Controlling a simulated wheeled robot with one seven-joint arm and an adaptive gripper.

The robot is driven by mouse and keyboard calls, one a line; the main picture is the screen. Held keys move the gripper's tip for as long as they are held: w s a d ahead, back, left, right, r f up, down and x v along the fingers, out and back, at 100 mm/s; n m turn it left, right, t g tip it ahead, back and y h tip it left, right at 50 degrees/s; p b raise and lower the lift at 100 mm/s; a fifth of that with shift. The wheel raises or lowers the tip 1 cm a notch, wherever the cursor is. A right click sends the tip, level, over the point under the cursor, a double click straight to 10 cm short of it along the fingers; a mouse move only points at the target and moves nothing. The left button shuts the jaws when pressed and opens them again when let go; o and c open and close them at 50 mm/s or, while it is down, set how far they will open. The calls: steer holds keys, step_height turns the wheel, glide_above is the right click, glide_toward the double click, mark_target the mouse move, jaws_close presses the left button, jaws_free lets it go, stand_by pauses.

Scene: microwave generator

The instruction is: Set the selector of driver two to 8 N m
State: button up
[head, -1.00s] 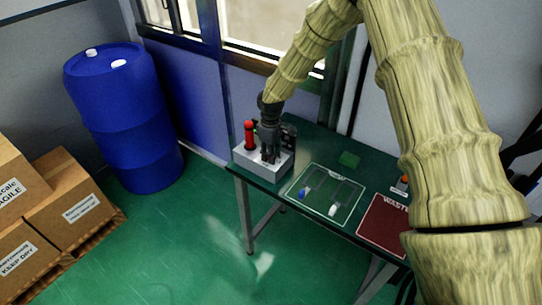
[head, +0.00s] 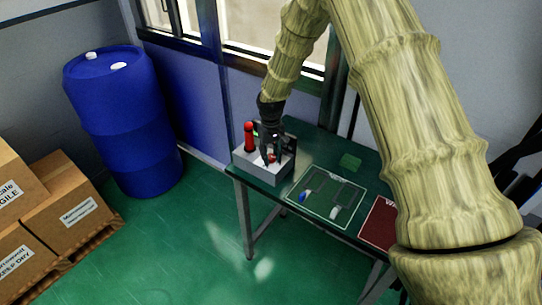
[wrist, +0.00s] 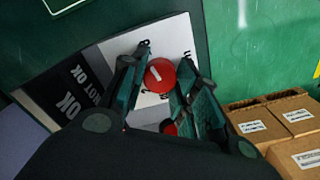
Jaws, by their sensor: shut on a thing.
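A round red selector knob (wrist: 160,75) with a white pointer line sits on a white dial face (wrist: 172,42). The printed marks on the dial are partly hidden, so I cannot read the setting. My gripper (wrist: 166,62) is shut on the red knob, one finger on each side. In the head view my gripper (head: 271,159) reaches down to the top of a grey box (head: 262,172) at the table's left end. A second red part (wrist: 169,128) shows between the fingers, mostly hidden. I cannot tell which driver number the knob belongs to.
An upright red cylinder (head: 249,136) stands beside my gripper on the box. A green outlined tray area (head: 345,215) with a blue and a white item lies to the right, then a red waste mat (head: 379,222). A blue barrel (head: 122,120) and cartons (head: 70,205) stand left.

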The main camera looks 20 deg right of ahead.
mark_target(271, 156)
steer(key=shift+w+r, duration=0.2)
steer(key=shift+w, duration=0.05)
stand_by(0.3)
steer(key=o, duration=0.8)
steer(key=shift+o, duration=1.2)
steer(key=shift+s, duration=0.1)
steer(key=shift+f, duration=0.1)
step_height(271, 156, up, 12)
